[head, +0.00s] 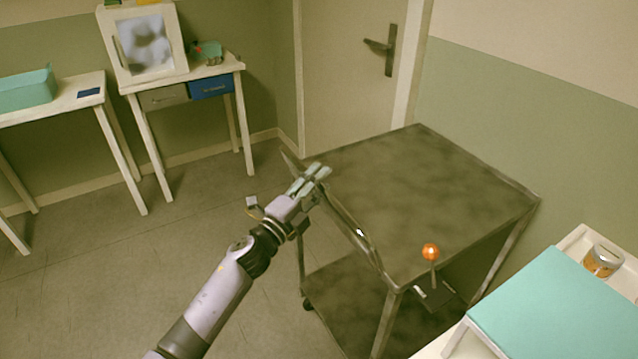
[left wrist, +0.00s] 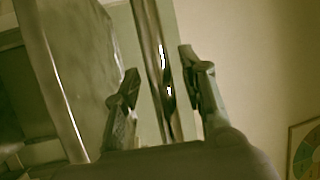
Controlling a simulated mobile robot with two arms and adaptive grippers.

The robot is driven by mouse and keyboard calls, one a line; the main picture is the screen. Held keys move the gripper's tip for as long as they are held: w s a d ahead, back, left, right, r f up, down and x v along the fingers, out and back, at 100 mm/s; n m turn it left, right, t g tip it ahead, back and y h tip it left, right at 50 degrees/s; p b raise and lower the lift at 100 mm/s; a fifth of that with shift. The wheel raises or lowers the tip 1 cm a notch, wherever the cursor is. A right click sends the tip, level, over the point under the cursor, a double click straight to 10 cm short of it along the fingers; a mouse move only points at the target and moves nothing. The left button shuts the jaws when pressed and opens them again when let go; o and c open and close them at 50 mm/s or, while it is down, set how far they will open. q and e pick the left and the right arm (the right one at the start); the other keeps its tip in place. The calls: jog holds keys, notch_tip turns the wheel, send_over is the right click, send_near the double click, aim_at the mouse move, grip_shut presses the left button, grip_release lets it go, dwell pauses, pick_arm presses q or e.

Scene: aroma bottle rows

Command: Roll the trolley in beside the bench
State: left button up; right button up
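The trolley (head: 420,190) has a dark mottled top and a lower shelf (head: 345,295). It stands by the wall, with its near right corner close to the bench (head: 560,310), which has a teal top at the lower right. A metal handle bar (head: 350,228) runs along the trolley's left side. My left gripper (head: 318,172) is at the far end of this bar. In the left wrist view, the bar (left wrist: 158,60) shows between the open fingers, with gaps at both sides. I cannot tell whether it touches them. My right gripper is out of view.
An orange ball on a stalk (head: 431,252) rises at the trolley's near edge. A tin (head: 603,260) sits in a pale tray by the bench. A closed door (head: 345,70) is behind the trolley. Two small tables (head: 190,80) stand at the back left. The floor (head: 130,270) at left is clear.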

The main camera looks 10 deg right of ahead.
pick_arm(q)
jog(key=shift+s+a+f, duration=0.1)
jog(key=shift+a, duration=0.1)
jog(key=v, duration=1.1)
jog(key=shift+s+a, duration=0.2)
